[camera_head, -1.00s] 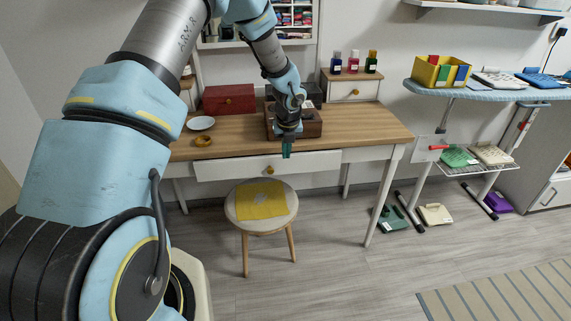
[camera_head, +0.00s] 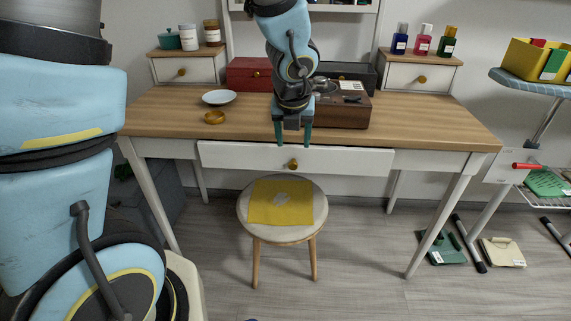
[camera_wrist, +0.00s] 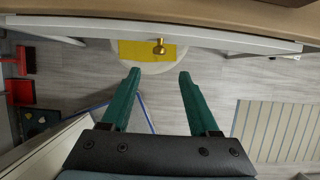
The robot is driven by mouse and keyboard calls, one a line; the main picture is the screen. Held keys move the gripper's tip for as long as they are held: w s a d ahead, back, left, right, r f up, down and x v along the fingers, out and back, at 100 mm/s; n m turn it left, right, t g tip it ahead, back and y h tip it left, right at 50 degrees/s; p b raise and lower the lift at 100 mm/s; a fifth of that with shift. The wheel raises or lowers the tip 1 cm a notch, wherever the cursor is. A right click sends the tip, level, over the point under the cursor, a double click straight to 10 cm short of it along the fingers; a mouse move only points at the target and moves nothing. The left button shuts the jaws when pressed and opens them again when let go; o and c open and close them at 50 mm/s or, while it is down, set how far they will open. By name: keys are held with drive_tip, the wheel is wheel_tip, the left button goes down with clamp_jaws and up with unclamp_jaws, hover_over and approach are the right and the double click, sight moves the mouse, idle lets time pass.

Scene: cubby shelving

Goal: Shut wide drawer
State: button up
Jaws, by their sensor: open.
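The wide drawer (camera_head: 240,156) is the white front under the wooden desk top, with a round brass knob (camera_head: 293,164) at its middle. Its front stands slightly forward of the desk frame. In the wrist view the drawer front (camera_wrist: 230,40) runs across the top, with the knob (camera_wrist: 160,47) hanging beyond my fingertips. My gripper (camera_head: 293,140) is open and empty, with its two teal fingers pointing down in front of the desk edge, one on each side of the knob. In the wrist view the fingers (camera_wrist: 159,72) are apart, with nothing between them. Contact with the drawer cannot be told.
A round stool (camera_head: 247,214) with a yellow cloth (camera_head: 265,212) stands below the drawer. An ironing board (camera_head: 520,84) stands at right.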

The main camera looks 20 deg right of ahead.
sight(293, 163)
drive_tip(key=b+x, duration=0.3)
drive_tip(key=x, duration=0.7)
drive_tip(key=shift+w+f+b, duration=0.2)
drive_tip(key=shift+f+b, duration=0.05)
drive_tip(key=shift+b, duration=0.05)
clamp_jaws()
idle(1.0)
